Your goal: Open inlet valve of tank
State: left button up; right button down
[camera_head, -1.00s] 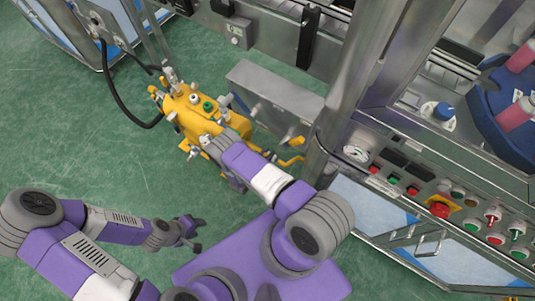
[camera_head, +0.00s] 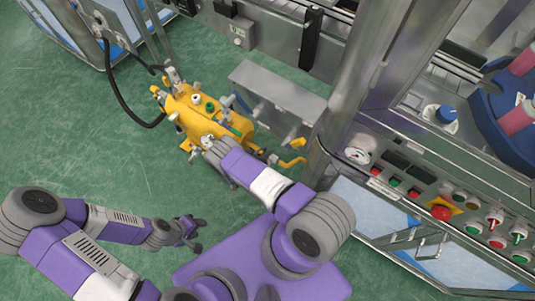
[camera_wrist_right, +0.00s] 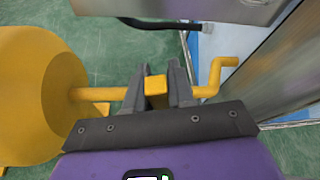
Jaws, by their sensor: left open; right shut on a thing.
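The yellow tank (camera_head: 190,108) stands on the green floor left of the machine, with several fittings on top. Its rounded end also shows at the left of the right wrist view (camera_wrist_right: 35,95). A yellow pipe (camera_wrist_right: 205,92) runs out of that end and bends up at its right end. My right gripper (camera_wrist_right: 157,70) has its two dark fingers on either side of a square yellow valve block (camera_wrist_right: 156,86) on this pipe and is shut on it. In the head view my right forearm hides these fingers. My left gripper (camera_head: 190,230) is open and empty, low over the floor.
A grey metal box (camera_head: 278,95) is close behind the tank. The machine's steel post and control panel (camera_head: 440,200) stand to the right. A black hose (camera_head: 122,95) curves down to the tank at left. The floor at left is clear.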

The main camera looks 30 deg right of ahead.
jog(key=shift+w+a+f+n+g+h, duration=0.3)
jog(key=shift+w+n+g, duration=0.1)
jog(key=shift+w+n, duration=0.25)
jog(key=shift+w+a+f+n+g+h, duration=0.2)
jog(key=shift+w+f+n+g+h, duration=0.1)
jog(key=shift+w+n+g, duration=0.25)
jog(key=c, duration=1.1)
grip_release()
jog(key=shift+o, duration=0.2)
jog(key=v, duration=0.7)
jog(key=shift+s+a+p, duration=0.15)
jog(key=shift+a+p, duration=0.1)
jog(key=shift+p, duration=0.2)
jog(key=shift+c, duration=0.2)
